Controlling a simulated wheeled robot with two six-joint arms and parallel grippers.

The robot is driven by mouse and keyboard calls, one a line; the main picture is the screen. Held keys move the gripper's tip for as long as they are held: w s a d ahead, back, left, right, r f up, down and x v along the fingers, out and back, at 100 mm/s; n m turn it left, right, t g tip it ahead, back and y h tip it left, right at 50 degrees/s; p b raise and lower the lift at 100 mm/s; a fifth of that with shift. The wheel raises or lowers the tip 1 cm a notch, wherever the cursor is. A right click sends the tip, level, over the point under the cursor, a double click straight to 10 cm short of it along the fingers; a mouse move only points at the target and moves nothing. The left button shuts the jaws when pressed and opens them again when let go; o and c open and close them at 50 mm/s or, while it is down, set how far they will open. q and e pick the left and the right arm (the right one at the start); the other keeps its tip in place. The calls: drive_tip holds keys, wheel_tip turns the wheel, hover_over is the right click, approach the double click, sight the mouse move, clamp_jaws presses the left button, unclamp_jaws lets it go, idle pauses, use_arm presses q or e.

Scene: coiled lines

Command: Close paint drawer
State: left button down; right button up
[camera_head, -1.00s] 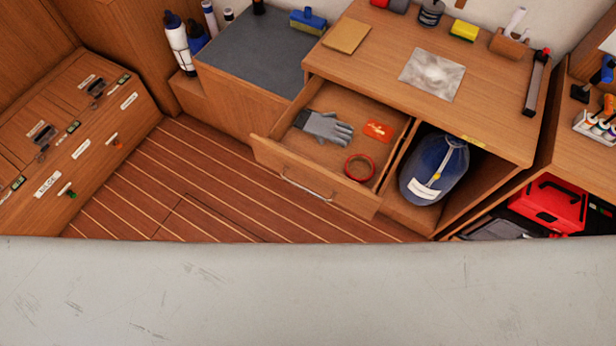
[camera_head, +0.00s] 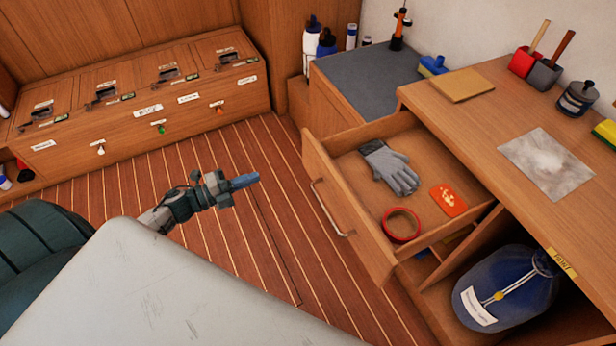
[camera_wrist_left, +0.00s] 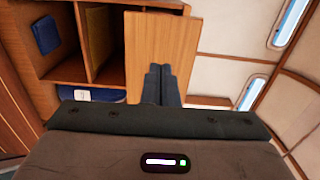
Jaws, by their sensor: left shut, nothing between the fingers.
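The wooden drawer (camera_head: 345,206) in the desk is pulled out. Its front has a metal bar handle (camera_head: 326,212). A grey glove (camera_head: 389,168), an orange packet (camera_head: 449,201) and a red ring (camera_head: 401,225) lie inside. My left gripper (camera_head: 246,181) is shut and empty, over the striped floor to the left of the drawer front and apart from it. In the left wrist view its fingers (camera_wrist_left: 160,84) are together, with a wooden panel behind them; I cannot tell whether that is the drawer. My right gripper is not in view.
A blue bag (camera_head: 520,283) sits in the open compartment right of the drawer, by a yellow label (camera_head: 562,263). The desktop (camera_head: 480,120) holds several items. A grey-topped cabinet (camera_head: 368,82) stands behind the drawer. The striped floor (camera_head: 275,240) before the drawer is clear.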

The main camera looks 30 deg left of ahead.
use_arm(q)
drive_tip(key=p, duration=0.2)
approach(307, 158)
drive_tip(key=x, duration=0.1)
drive_tip(key=p+x, duration=0.1)
drive_tip(key=x, duration=0.3)
drive_tip(key=shift+w+d+r+p, duration=0.1)
drive_tip(key=shift+d+r+p, duration=0.1)
drive_tip(key=shift+r+p, duration=0.2)
drive_tip(key=shift+x, duration=0.75)
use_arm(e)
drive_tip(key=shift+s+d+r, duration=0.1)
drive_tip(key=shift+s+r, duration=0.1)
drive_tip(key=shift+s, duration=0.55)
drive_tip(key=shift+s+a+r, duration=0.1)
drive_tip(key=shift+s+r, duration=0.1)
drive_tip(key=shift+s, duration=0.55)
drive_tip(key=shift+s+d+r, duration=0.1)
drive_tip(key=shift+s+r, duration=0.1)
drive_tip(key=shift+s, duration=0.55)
use_arm(q)
drive_tip(key=shift+f, duration=0.15)
